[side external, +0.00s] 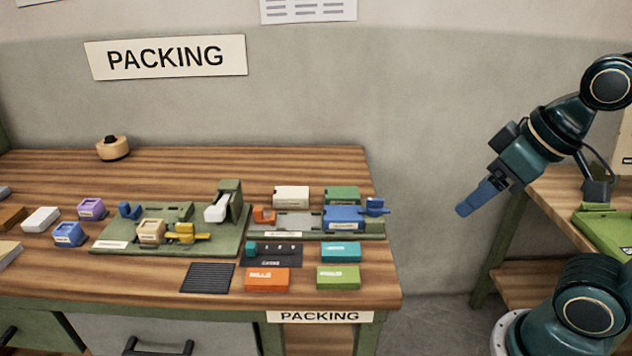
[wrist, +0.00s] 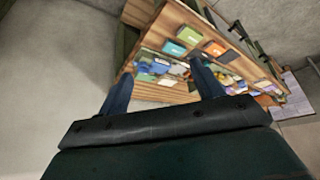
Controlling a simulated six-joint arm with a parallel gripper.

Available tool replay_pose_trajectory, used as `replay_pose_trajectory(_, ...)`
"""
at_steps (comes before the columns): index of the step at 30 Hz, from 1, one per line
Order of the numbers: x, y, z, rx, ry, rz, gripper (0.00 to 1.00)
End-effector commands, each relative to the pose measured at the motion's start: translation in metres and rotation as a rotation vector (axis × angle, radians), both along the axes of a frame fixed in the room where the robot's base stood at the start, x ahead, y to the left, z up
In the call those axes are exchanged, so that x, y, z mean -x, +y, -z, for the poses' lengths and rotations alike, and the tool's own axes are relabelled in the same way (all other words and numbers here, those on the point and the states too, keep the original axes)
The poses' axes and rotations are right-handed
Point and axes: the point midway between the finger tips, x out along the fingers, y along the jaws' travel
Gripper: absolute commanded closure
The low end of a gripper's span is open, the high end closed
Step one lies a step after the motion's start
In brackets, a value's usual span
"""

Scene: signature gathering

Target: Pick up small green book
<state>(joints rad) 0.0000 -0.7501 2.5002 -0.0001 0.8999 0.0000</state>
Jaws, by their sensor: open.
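Two small green book-like blocks lie on the wooden packing table: a light green one (side external: 338,278) near the front right corner, and a darker green one (side external: 342,194) at the back right. I cannot tell which one the task means. My gripper (side external: 464,210) hangs in the air to the right of the table, well apart from both, tilted down to the left. In the wrist view my gripper (wrist: 162,84) has its two blue fingers spread with nothing held between them. The light green block (wrist: 189,36) appears small and far off there.
A teal block (side external: 341,252) and an orange block (side external: 267,280) lie beside the light green one. A grey-green fixture (side external: 375,232) with a blue block (side external: 343,218) stands behind. A second table (side external: 552,205) is at right. Open air separates my gripper from the packing table (side external: 385,290).

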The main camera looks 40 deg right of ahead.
Motion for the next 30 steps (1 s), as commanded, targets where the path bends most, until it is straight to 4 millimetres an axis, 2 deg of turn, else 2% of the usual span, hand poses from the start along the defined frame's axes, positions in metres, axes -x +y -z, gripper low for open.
replay_pose_trajectory(7, -0.003, 0.001, 0.001, 0.004, 0.005, -0.014, 0.34)
replay_pose_trajectory(11, -0.011, 0.003, 0.003, 0.016, 0.015, -0.053, 0.34)
replay_pose_trajectory(20, -0.053, 0.016, 0.019, 0.054, 0.063, -0.258, 0.34)
replay_pose_trajectory(30, -0.105, 0.034, 0.055, 0.066, 0.100, -0.533, 0.34)
